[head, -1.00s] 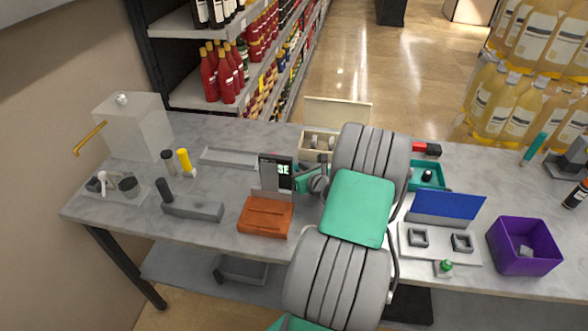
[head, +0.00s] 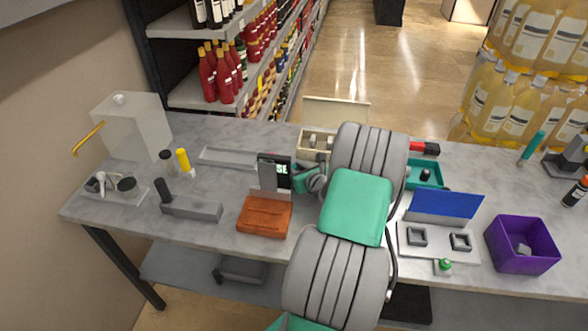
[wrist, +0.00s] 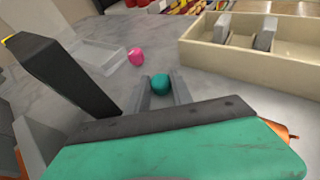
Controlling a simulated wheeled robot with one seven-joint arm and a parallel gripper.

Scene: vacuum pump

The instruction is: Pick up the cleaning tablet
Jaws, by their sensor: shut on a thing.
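In the wrist view a small rounded teal piece (wrist: 160,85), which looks like the cleaning tablet, sits between the two grey fingers of my gripper (wrist: 162,90). The fingers are shut on it. Another small piece, pink and rounded (wrist: 136,56), lies on the grey table beyond the fingers, to the left and apart from them. In the head view my wrist is beside the dark display marked "SE" (head: 283,169), and my fingertips and the teal piece are hidden there.
A beige divided box (wrist: 245,55) stands right of my fingers. An orange-brown box (head: 264,217) is before the display. A grey device with an upright handle (head: 195,207) lies further left. A blue-backed station (head: 445,208) and purple bin (head: 522,245) are at the right.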

